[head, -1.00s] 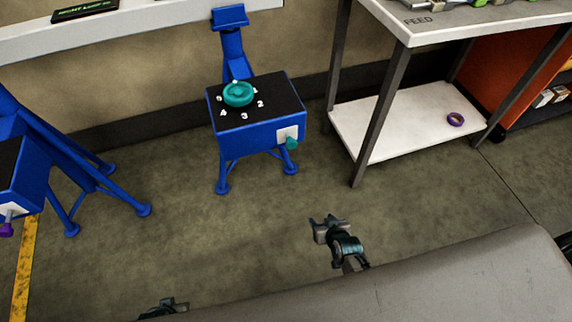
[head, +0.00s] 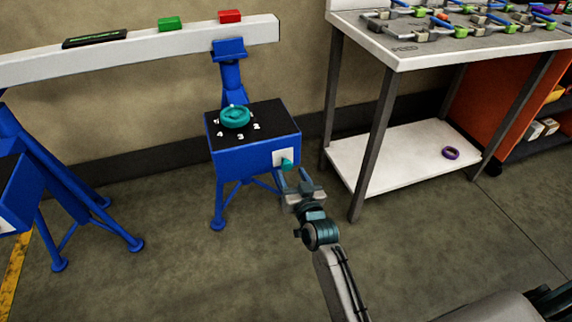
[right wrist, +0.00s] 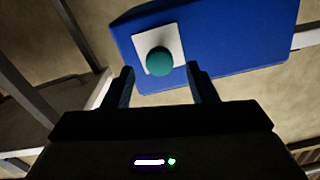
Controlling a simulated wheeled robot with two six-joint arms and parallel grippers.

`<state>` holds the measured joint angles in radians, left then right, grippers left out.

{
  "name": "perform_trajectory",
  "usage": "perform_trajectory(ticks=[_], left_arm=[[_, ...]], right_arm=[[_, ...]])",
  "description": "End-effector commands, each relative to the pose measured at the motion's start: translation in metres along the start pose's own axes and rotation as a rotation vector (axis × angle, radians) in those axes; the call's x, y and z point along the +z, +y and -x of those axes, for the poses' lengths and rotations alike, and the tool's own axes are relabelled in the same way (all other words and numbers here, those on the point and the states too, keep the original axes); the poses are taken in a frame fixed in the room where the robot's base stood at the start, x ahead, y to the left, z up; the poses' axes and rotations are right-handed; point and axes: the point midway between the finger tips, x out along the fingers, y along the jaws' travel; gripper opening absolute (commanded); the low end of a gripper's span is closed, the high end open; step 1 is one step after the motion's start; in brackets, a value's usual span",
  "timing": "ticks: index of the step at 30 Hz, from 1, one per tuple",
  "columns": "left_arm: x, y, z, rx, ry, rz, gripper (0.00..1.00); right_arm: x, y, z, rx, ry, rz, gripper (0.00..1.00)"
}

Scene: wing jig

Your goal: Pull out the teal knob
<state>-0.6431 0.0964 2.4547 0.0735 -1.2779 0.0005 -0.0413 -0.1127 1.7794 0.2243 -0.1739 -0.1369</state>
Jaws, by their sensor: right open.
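The teal knob (head: 286,164) sticks out from a white plate (head: 279,157) on the front of a blue box stand (head: 240,158). In the right wrist view the round knob (right wrist: 160,61) shows ahead of my fingers, roughly centred between them, with the white plate (right wrist: 172,36) behind it. My right gripper (head: 298,178) is open and empty, just in front of and below the knob in the head view. In the right wrist view its two fingers (right wrist: 161,88) are apart, and no contact with the knob shows. My left gripper is out of view.
A teal dial (head: 235,117) with numbers sits on the box's black top. A white-topped table (head: 440,55) with a lower shelf stands to the right, a purple ring (head: 450,153) on the shelf. Another blue stand (head: 60,190) is at left. The floor between is clear.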

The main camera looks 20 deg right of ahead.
Motion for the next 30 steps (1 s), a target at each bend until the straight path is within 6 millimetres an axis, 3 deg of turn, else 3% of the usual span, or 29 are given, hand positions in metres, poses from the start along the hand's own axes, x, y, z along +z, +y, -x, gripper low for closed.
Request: perform_trajectory(ticks=[3,9,20,28,30], left_arm=[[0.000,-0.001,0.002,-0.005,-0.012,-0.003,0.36],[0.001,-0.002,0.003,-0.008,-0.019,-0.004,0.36],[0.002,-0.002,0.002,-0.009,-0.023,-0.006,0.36],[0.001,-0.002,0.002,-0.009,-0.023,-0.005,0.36],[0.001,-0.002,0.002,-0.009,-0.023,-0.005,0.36]], right_arm=[[-0.001,0.000,-0.023,-0.001,0.000,0.001,0.52],[0.000,0.000,-0.047,0.000,-0.001,0.001,0.52],[0.001,0.000,-0.052,0.000,-0.002,0.001,0.52],[0.001,0.000,-0.052,0.000,-0.002,0.001,0.03],[0.001,0.000,-0.052,0.000,-0.002,0.001,0.00]])
